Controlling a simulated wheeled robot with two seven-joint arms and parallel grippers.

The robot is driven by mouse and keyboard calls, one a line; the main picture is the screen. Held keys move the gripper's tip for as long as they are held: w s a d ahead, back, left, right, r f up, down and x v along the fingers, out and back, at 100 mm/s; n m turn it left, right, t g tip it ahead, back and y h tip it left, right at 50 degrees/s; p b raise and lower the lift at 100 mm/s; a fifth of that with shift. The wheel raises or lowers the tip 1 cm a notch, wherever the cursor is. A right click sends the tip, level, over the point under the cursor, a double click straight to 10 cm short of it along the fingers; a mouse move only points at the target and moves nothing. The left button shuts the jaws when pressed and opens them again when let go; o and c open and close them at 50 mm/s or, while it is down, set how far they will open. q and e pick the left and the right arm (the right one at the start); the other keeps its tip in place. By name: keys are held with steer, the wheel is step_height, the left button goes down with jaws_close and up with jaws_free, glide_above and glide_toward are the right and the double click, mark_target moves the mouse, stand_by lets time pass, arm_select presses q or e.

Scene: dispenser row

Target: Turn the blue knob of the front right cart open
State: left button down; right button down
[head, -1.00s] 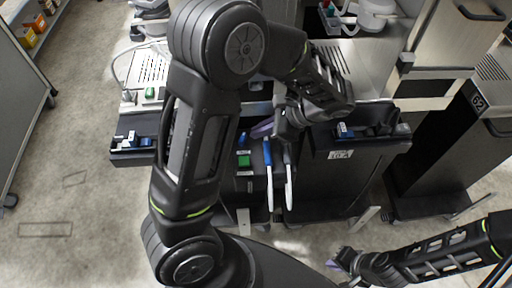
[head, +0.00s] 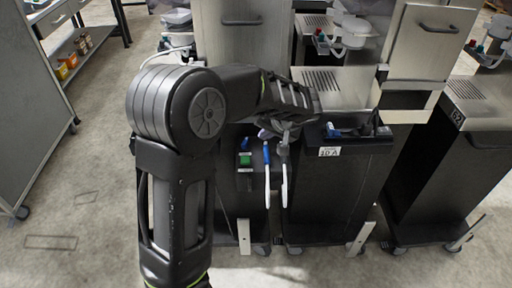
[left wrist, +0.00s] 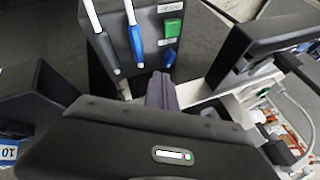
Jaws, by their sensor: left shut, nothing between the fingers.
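A dark cart front panel carries a small blue knob (head: 244,143) above a green block (head: 245,160), beside a blue-and-white handle (head: 266,158). In the left wrist view the blue knob (left wrist: 169,58) lies just beyond my fingers, with the green block (left wrist: 172,28) on its far side. My left gripper (head: 266,132) is shut and empty, partly hidden behind its own arm in the head view. Its purple-grey fingers (left wrist: 161,88) point at the panel close to the blue knob; I cannot tell whether they touch it. My right gripper is out of view.
A cart marked 62 (head: 440,150) stands farther right. Shelving (head: 70,45) is at the left. The floor at front left is clear.

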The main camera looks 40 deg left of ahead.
mark_target(249, 140)
arm_select(q)
steer(key=shift+w+n, duration=0.15)
steer(key=shift+n, duration=0.15)
steer(key=p+x, duration=0.1)
steer(key=x, duration=0.9)
steer(key=shift+p, duration=0.3)
steer(key=n+b, duration=0.1)
steer(key=n+g+b, duration=0.1)
steer(key=b, duration=0.1)
steer(key=a+n+b, duration=0.1)
steer(key=shift+w+a+f+g+y+b, duration=0.1)
steer(key=shift+w+f+g+y+b, duration=0.2)
steer(key=shift+f+g+b, duration=0.1)
steer(key=shift+a+r, duration=0.1)
steer(key=shift+r, duration=0.1)
steer(key=shift+a+r, duration=0.1)
steer(key=shift+r, duration=0.1)
